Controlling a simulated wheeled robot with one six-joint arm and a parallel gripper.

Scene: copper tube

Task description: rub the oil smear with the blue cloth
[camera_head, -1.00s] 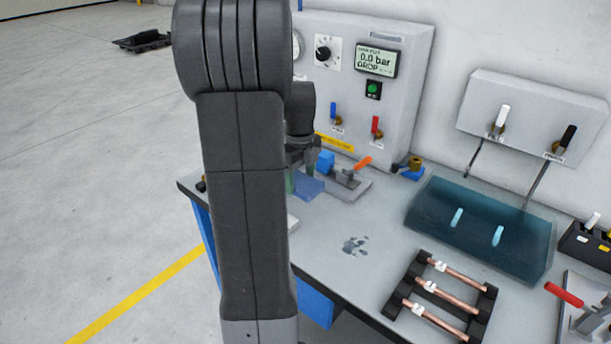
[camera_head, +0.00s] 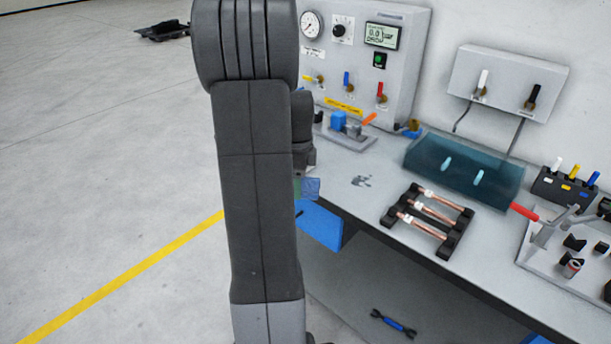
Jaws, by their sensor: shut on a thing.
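The oil smear (camera_head: 361,181) is a small dark grey patch on the grey bench top, left of the rack of copper tubes. The blue cloth (camera_head: 312,188) shows as a small blue piece at the front edge of the bench, just right of my arm. My gripper (camera_head: 302,187) is mostly hidden behind my arm; a sliver of it shows beside the cloth, and it is shut on the cloth. The cloth is left of the smear and apart from it in the picture. Its height over the bench cannot be told.
A rack of copper tubes (camera_head: 428,215) stands right of the smear. A teal see-through tank (camera_head: 463,168) is behind it. A blue and orange clamp fixture (camera_head: 345,130) stands behind the smear, before the gauge panel (camera_head: 405,70). A blue-handled wrench (camera_head: 394,324) lies below the bench.

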